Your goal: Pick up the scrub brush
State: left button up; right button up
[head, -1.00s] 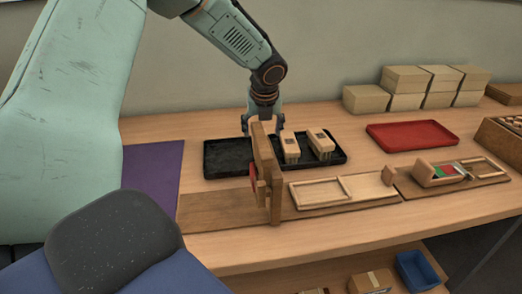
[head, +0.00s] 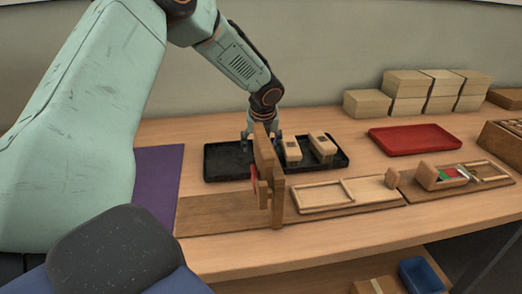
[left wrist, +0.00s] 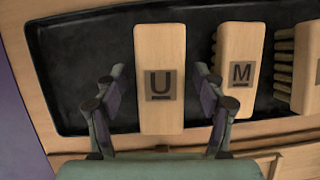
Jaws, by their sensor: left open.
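Several wooden brush blocks with bristles lie in a black tray (head: 226,162). In the left wrist view, a block marked U (left wrist: 161,50) is between the two fingers of my left gripper (left wrist: 158,92), with a gap on each side. A block marked M (left wrist: 240,45) with bristles along its side is just right of it, and a third block (left wrist: 311,60) is cut off at the right edge. In the head view my left gripper (head: 262,135) is open and low over the tray, partly behind a wooden upright. The U block is mostly hidden there. Two blocks (head: 291,150) (head: 322,147) show beside it.
The wooden upright (head: 266,165) stands at the tray's front edge, close to my gripper. A wooden frame fixture (head: 325,209) lies in front. A red tray (head: 414,138) and stacked pale boxes (head: 408,101) are to the right. A purple mat (head: 158,185) is at left.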

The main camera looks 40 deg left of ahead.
pick_arm(q)
jog(key=shift+f+p, duration=0.2)
jog(key=shift+p, duration=0.15)
dwell(0.3)
jog(key=shift+c, duration=0.4)
jog(key=c, duration=1.3)
